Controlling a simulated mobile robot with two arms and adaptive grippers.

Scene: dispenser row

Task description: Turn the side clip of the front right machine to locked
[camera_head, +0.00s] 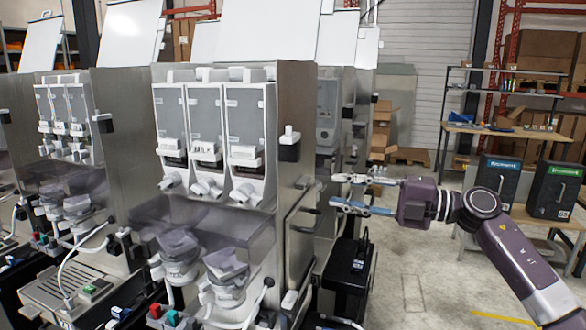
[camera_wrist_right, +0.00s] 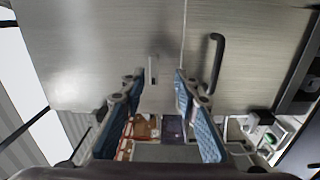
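The front right machine (camera_head: 236,150) is a steel cabinet with a clear front and three grey-and-white canisters. On its steel side panel, a small light upright clip (camera_wrist_right: 152,70) shows in the wrist view, ahead of and between my fingertips; it appears as a small pale piece in the head view (camera_head: 303,182). Whether it is locked cannot be told. My right gripper (camera_head: 345,191) is open and empty, to the right of the panel, its fingers pointing at it. Its two blue-padded fingers also show in the wrist view (camera_wrist_right: 158,82), apart from the clip. My left gripper is out of view.
A black bent handle (camera_wrist_right: 217,62) stands out from the panel near the clip. A dark block with a white knob (camera_head: 289,147) sits higher on the side. A black box (camera_head: 347,270) stands below my gripper. Another machine (camera_head: 75,130) stands left.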

